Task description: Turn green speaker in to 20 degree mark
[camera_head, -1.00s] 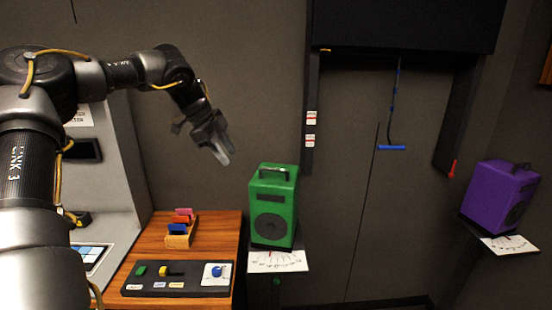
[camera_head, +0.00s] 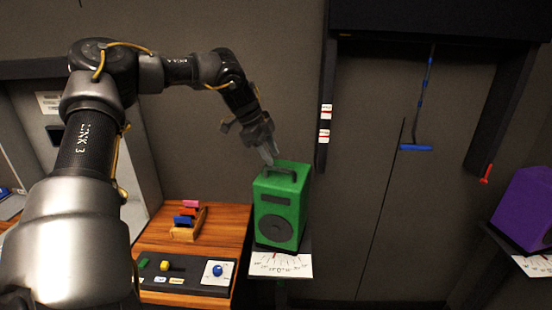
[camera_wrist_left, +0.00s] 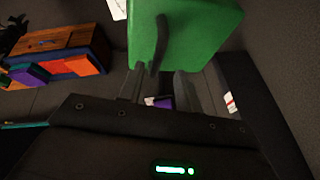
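The green speaker (camera_head: 278,210) stands upright on a small dark stand at the centre of the head view. A white card with a degree scale (camera_head: 290,265) lies in front of its base; its numbers are too small to read. My left gripper (camera_head: 268,156) is just above the speaker's top, at the dark carry handle (camera_head: 283,173). In the left wrist view, the two fingers (camera_wrist_left: 158,88) are apart, with the handle (camera_wrist_left: 161,42) in line with the gap between them. Contact cannot be told. My right gripper is not in view.
A purple speaker (camera_head: 522,210) stands at the right edge. A wooden table (camera_head: 222,221) to the left holds a rack of coloured blocks (camera_head: 187,220) and a black control panel (camera_head: 190,286). A blue-handled tool (camera_head: 416,147) hangs on the back wall.

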